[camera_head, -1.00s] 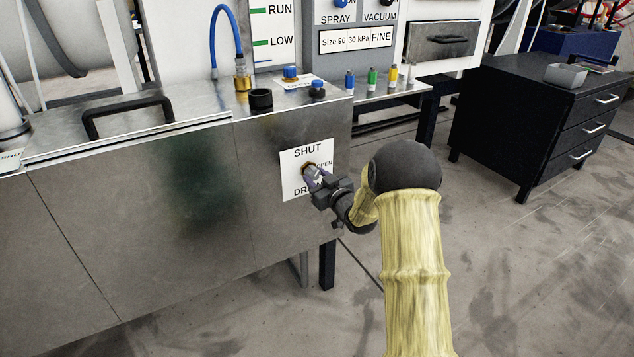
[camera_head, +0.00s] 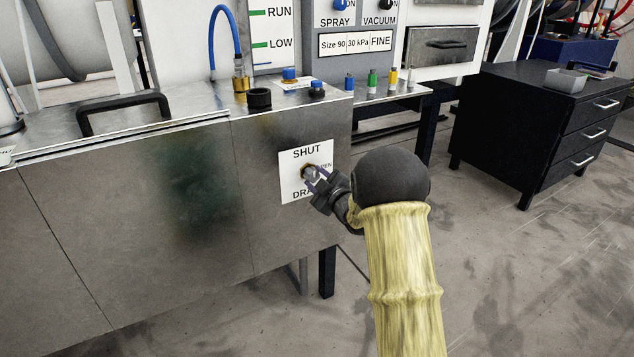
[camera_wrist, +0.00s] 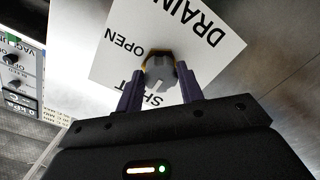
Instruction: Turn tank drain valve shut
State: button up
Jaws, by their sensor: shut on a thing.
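The drain valve (camera_wrist: 158,72) sits on a white label (camera_head: 318,156) on the front of the metal tank (camera_head: 180,190). The label reads SHUT at the top, OPEN at the right and DRAIN at the bottom in the head view. In the wrist view the valve is a grey knob with a brass-coloured part behind it. My gripper (camera_wrist: 160,88) is shut on the knob, one purple finger on each side. In the head view my gripper (camera_head: 316,182) partly covers the valve, OPEN and DRAIN. Which mark the valve points to cannot be told clearly.
A black handle (camera_head: 124,113) and a blue hose (camera_head: 222,30) are on the tank top. Small coloured bottles (camera_head: 372,80) stand on a shelf to the right. A black drawer cabinet (camera_head: 520,130) stands farther right, with open floor before it.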

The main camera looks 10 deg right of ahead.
dwell(0.3)
jog(key=o, duration=1)
jog(key=shift+s, duration=0.15)
jog(key=p+v, duration=0.4)
jog(key=v, duration=1.3)
jog(key=shift+r, duration=0.15)
